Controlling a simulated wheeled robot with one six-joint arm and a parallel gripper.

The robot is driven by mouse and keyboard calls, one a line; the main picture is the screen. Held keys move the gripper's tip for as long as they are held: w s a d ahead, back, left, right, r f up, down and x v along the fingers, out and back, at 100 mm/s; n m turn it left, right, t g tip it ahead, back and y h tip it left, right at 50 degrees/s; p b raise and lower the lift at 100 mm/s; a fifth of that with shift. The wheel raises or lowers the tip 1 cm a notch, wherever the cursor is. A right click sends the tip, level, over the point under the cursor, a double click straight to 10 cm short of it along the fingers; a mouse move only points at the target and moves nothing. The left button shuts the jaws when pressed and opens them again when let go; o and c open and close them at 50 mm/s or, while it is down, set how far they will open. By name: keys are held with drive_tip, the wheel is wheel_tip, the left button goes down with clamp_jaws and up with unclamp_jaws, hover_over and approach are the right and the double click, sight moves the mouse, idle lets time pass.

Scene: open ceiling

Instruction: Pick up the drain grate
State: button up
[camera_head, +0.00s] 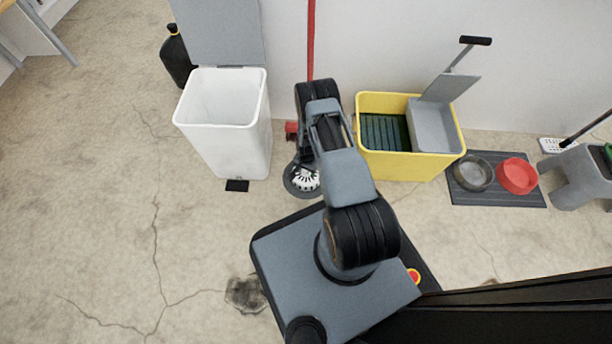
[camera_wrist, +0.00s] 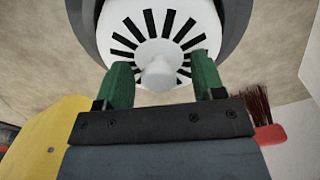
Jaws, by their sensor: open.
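The drain grate (camera_wrist: 160,25) is a white round disc with black radial slots and a raised central knob (camera_wrist: 158,73). It sits inside a dark grey ring (camera_wrist: 80,12). In the head view the grate (camera_head: 307,181) is on the floor below the end of my arm, partly hidden by it. My gripper (camera_wrist: 161,66) is open, with its two green fingers apart on either side of the knob. Neither finger clearly touches the knob, and I cannot tell the exact height gap.
A white bin (camera_head: 225,130) stands to the left and a yellow bucket (camera_head: 408,165) to the right. A red broom (camera_head: 311,40) leans at the wall, its bristles (camera_wrist: 258,105) close to my gripper. Bowls (camera_head: 517,176) lie on a mat farther right. Floor at left is clear.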

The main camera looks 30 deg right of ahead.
drive_tip(key=c, duration=1)
drive_tip(key=shift+r, duration=0.1)
drive_tip(key=shift+c, duration=0.2)
drive_tip(key=shift+r+p, duration=0.3)
drive_tip(key=shift+r, duration=0.1)
wheel_tip(320, 180, up, 2)
drive_tip(key=shift+r+p, duration=0.2)
drive_tip(key=shift+p, duration=0.45)
drive_tip(key=s+d+r+p, duration=0.2)
drive_tip(key=s+r+p, duration=0.2)
drive_tip(key=r, duration=0.2)
drive_tip(key=shift+s+d+r, duration=0.25)
drive_tip(key=shift+d+r, duration=0.05)
drive_tip(key=shift+d, duration=0.05)
drive_tip(key=s+d+r+p, duration=0.1)
drive_tip(key=s, duration=0.1)
drive_tip(key=s+d+r+p, duration=0.1)
drive_tip(key=s+d, duration=0.1)
drive_tip(key=s, duration=0.1)
drive_tip(key=s+d+r+p, duration=0.1)
drive_tip(key=s, duration=0.1)
drive_tip(key=shift+s+d, duration=0.2)
drive_tip(key=shift+s, duration=0.1)
